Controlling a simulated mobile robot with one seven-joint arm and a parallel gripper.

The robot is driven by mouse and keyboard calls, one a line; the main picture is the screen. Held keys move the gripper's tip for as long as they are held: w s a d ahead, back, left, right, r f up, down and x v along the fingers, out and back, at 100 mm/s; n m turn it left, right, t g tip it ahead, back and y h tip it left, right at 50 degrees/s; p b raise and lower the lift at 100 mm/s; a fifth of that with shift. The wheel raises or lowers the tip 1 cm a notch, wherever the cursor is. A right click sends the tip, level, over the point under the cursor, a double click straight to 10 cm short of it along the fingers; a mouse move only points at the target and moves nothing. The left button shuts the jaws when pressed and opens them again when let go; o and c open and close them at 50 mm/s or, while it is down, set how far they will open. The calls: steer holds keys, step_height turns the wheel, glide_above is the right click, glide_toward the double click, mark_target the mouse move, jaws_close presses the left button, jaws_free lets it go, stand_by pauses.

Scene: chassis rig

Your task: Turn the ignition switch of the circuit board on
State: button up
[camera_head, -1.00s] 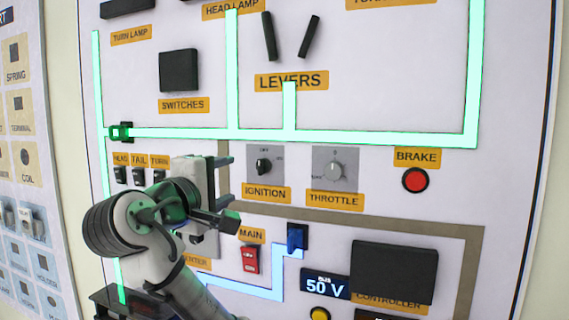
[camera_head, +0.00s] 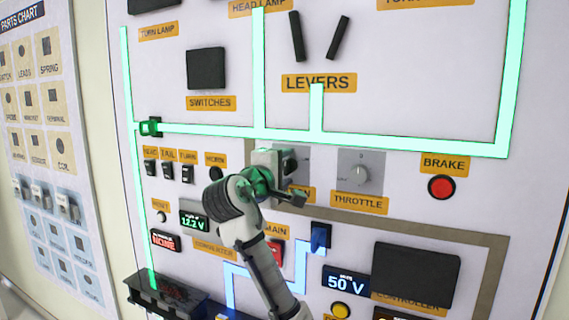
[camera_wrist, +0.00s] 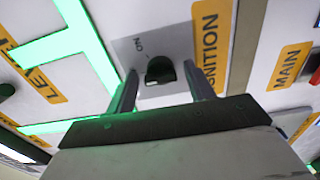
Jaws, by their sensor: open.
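The ignition switch is a black knob (camera_wrist: 160,71) on a grey plate (camera_wrist: 140,45), beside an orange IGNITION label (camera_wrist: 211,35) in the wrist view. An "ON" mark shows on the plate. My gripper (camera_wrist: 160,88) is open, with one finger on each side of the knob; whether either finger touches it I cannot tell. In the head view my gripper (camera_head: 283,168) is in front of the ignition plate and hides the knob and part of its label.
Below are the red main switch (camera_head: 275,252) and a blue switch (camera_head: 320,237). Small toggles (camera_head: 169,171) sit to the left.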

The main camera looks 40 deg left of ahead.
steer(key=shift+w, duration=0.1)
steer(key=c, duration=0.9)
steer(key=m+b, duration=0.2)
steer(key=m, duration=0.3)
steer(key=shift+f+m, duration=0.15)
steer(key=shift+m, duration=0.25)
steer(key=m+b, duration=0.1)
steer(key=m, duration=0.4)
steer(key=shift+m+b, duration=0.3)
steer(key=shift+m, duration=0.1)
steer(key=o, duration=0.9)
